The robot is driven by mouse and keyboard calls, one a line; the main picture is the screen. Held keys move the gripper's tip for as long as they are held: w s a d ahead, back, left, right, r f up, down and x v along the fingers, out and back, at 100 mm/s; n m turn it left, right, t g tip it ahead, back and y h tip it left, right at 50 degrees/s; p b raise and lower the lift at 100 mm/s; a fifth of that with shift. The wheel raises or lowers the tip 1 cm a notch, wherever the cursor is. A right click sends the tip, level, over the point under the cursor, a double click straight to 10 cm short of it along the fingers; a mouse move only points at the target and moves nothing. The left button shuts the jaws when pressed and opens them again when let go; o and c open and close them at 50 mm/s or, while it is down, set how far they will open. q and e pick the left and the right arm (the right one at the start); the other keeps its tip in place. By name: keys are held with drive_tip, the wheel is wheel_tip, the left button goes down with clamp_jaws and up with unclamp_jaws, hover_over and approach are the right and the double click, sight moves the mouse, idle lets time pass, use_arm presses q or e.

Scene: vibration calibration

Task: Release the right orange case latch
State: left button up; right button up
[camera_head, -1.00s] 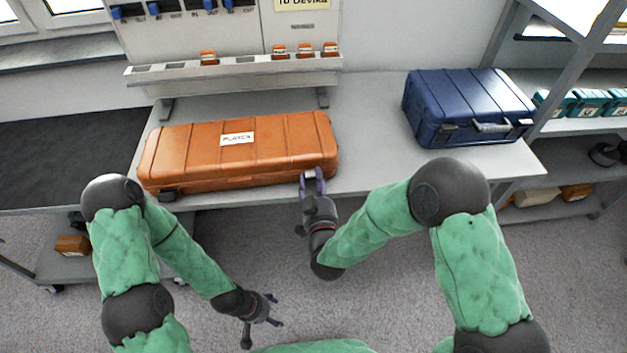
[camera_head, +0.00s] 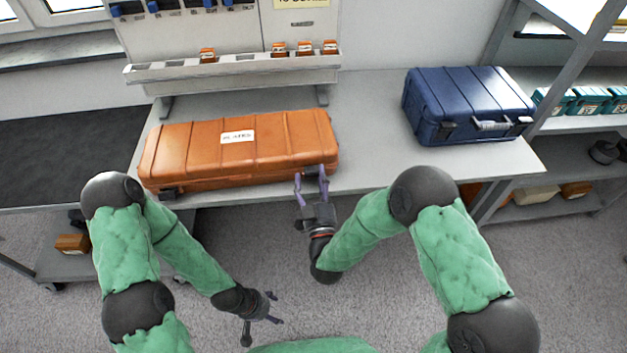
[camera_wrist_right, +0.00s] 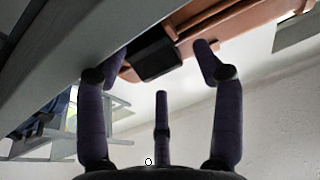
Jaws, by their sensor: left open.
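The orange case (camera_head: 270,150) lies closed on the table, with a white label on its lid. Its right latch is a dark block at the front right of the case, seen in the right wrist view (camera_wrist_right: 155,58). My right gripper (camera_head: 311,183) is at the case's front right edge. Its fingers are spread apart and nothing is held; in the right wrist view the latch appears between and beyond the fingertips. I cannot tell whether they touch it. The left latch (camera_head: 168,193) is at the front left. My left gripper (camera_head: 274,308) is open and empty, low over the floor.
A closed blue case (camera_head: 468,105) stands on the table (camera_head: 375,155) to the right. A rack (camera_head: 235,72) with small orange boxes stands behind the orange case. Shelving (camera_head: 570,125) is at the far right. The table between the two cases is clear.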

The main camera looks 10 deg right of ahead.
drive_tip(key=shift+s+f, duration=0.1)
drive_tip(key=shift+f, duration=0.15)
idle(0.4)
